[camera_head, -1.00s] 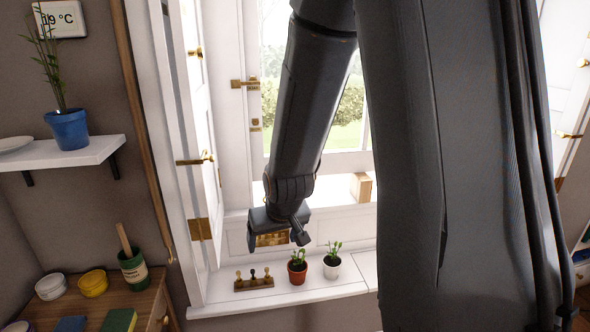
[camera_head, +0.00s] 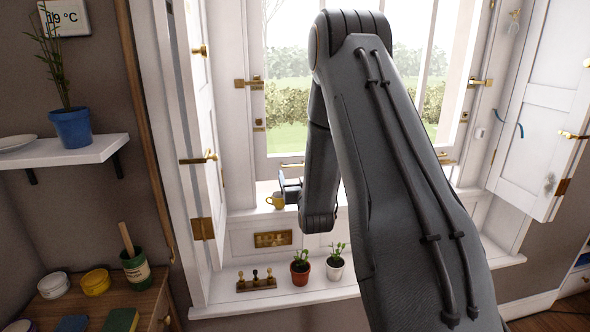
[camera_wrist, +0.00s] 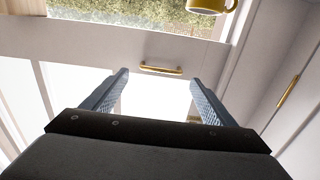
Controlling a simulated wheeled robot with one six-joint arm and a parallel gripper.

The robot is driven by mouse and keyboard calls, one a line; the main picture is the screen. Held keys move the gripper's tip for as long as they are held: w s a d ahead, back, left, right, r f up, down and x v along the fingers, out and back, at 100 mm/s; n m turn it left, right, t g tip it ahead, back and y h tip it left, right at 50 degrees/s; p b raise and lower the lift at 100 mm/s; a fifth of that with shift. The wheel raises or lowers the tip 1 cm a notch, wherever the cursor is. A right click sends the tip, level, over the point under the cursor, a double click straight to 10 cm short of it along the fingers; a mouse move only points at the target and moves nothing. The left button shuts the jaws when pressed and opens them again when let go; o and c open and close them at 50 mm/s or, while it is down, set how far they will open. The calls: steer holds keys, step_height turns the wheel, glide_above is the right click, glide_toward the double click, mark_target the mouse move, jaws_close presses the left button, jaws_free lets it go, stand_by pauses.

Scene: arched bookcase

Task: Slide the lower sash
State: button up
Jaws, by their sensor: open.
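The lower sash (camera_head: 283,157) is a white-framed window pane behind the sill, with garden showing through the glass. Its bottom rail, in the wrist view (camera_wrist: 105,45), carries a horizontal brass handle (camera_wrist: 160,69). The handle also shows in the head view (camera_head: 292,166), beside my arm. My gripper (camera_head: 290,186) is just below and in front of the rail, partly hidden by my arm. In the wrist view, my gripper (camera_wrist: 158,80) has its two fingers wide apart, with nothing between them. The handle appears just beyond the fingertips, not touching them.
A yellow mug (camera_head: 275,201) stands on the sill left of my gripper; it also shows in the wrist view (camera_wrist: 207,5). An open shutter (camera_head: 203,150) stands at left, another (camera_head: 540,115) at right.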

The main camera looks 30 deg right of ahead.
steer(key=x, duration=0.5)
steer(key=shift+w+d+p, duration=0.1)
steer(key=shift+w+p, duration=0.25)
steer(key=shift+p, duration=0.05)
steer(key=shift+c, duration=0.4)
steer(key=c, duration=1.2)
step_height(320, 180, up, 12)
steer(key=p, duration=0.3)
steer(key=shift+r, duration=0.2)
steer(key=shift+d, duration=0.15)
